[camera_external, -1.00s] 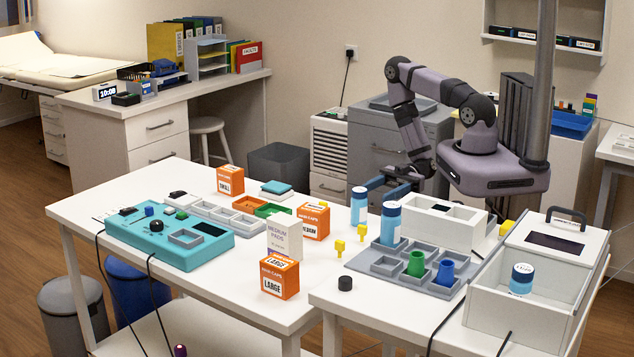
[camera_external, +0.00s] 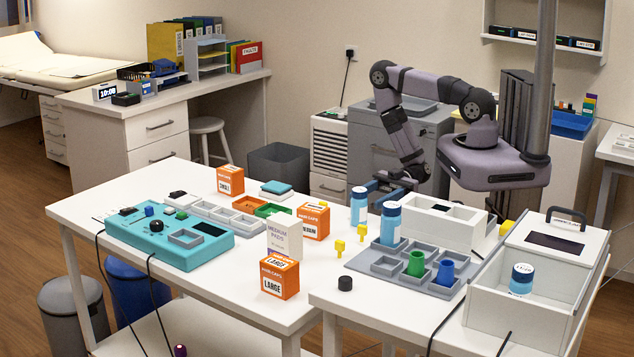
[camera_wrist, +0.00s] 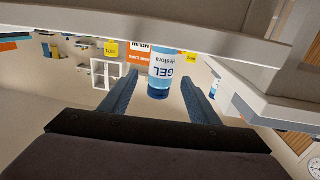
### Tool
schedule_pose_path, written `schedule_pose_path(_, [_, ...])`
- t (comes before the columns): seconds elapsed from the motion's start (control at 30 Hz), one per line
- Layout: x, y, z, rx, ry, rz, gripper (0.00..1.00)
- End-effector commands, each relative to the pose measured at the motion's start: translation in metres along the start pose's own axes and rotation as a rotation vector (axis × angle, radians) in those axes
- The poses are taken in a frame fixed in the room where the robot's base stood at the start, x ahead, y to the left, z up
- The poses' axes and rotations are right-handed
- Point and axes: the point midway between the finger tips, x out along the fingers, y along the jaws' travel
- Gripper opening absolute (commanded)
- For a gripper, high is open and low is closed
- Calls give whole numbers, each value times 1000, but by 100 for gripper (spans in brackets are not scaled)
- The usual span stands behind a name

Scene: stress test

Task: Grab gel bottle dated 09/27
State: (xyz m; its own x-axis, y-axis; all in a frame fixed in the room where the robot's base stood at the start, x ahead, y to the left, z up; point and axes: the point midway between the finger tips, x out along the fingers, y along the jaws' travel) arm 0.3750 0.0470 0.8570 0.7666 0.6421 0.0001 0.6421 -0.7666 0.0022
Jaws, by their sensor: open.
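One bottle (camera_external: 359,208) stands on the white table beside my gripper, another bottle (camera_external: 390,225) stands in the grey tray, and a third bottle (camera_external: 521,281) is in the white box. I see no finger contact. The dates are not readable.
The grey tray (camera_external: 388,270) holds a green cup (camera_external: 416,264) and a blue cup (camera_external: 445,272). A white box (camera_external: 445,216) stands right of my gripper. Table space left of the near bottle is partly clear.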

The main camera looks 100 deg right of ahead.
Motion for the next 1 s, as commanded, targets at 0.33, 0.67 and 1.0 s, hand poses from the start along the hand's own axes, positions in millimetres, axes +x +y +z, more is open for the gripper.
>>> schedule_pose_path(0.33, [28,-3,0,0,-1,-2,56])
schedule_pose_path(0.67, [32,-2,1,0,0,1,56])
schedule_pose_path(1.0, [32,-2,0,0,1,1,9])
